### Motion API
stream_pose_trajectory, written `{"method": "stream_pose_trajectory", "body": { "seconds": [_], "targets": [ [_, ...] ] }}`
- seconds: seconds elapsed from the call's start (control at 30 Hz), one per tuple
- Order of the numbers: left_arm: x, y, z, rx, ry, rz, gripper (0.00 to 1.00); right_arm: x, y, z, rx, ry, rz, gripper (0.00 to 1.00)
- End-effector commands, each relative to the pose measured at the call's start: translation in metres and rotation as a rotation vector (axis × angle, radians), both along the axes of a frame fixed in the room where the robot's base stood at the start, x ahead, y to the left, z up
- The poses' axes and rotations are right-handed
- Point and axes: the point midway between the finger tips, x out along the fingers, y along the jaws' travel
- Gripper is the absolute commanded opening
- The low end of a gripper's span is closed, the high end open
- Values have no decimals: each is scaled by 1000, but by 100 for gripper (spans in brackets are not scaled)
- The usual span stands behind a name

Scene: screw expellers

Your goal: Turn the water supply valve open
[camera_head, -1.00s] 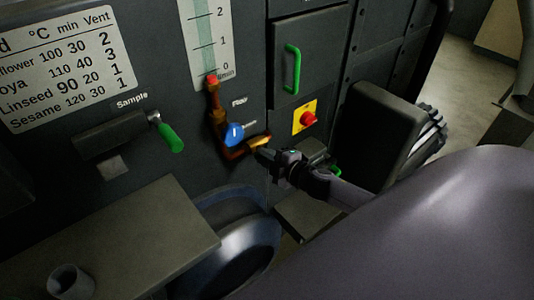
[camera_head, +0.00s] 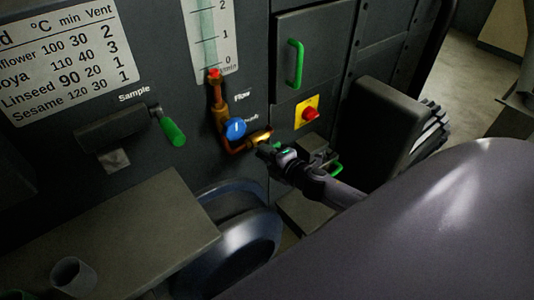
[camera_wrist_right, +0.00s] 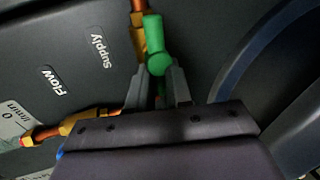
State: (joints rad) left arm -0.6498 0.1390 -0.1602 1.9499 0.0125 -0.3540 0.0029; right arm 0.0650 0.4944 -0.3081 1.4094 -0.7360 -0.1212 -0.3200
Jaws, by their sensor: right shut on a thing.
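The green supply valve handle (camera_wrist_right: 156,45) shows in the right wrist view, on a copper pipe with brass fittings (camera_wrist_right: 139,22). The "Supply" label (camera_wrist_right: 98,52) is beside it. My right gripper (camera_wrist_right: 158,86) is shut on the green handle, with one finger on each side of its lower part. In the head view my right gripper (camera_head: 262,147) is at the right end of the copper pipe (camera_head: 236,149) and hides the green handle there. The blue flow knob (camera_head: 235,128) sits on the same pipe, just left of the gripper. My left gripper is not in view.
A green sample lever (camera_head: 172,132) is on the panel at left. A red stop button (camera_head: 310,113) on a yellow plate and a green door handle (camera_head: 295,63) are right of the pipe. A grey ledge (camera_head: 130,235) and a round drum (camera_head: 248,238) stand below.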

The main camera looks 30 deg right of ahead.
Motion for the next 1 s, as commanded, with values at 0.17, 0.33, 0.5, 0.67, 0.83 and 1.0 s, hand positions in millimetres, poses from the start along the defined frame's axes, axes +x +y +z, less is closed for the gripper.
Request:
{"method": "stream_pose_trajectory", "body": {
  "seconds": [0.17,0.33,0.5,0.67,0.83,1.0],
  "targets": [
    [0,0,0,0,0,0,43,-1,0,-2,1,5,-2,0],
    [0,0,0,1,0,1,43,-1,0,-2,1,4,-2,44],
    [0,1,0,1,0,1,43,0,0,-1,2,2,-1,44],
    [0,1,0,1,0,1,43,-4,-1,0,1,3,-2,44],
    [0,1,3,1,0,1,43,-21,-2,4,1,3,0,44],
    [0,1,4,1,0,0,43,-44,-4,10,1,4,0,44]
  ]
}}
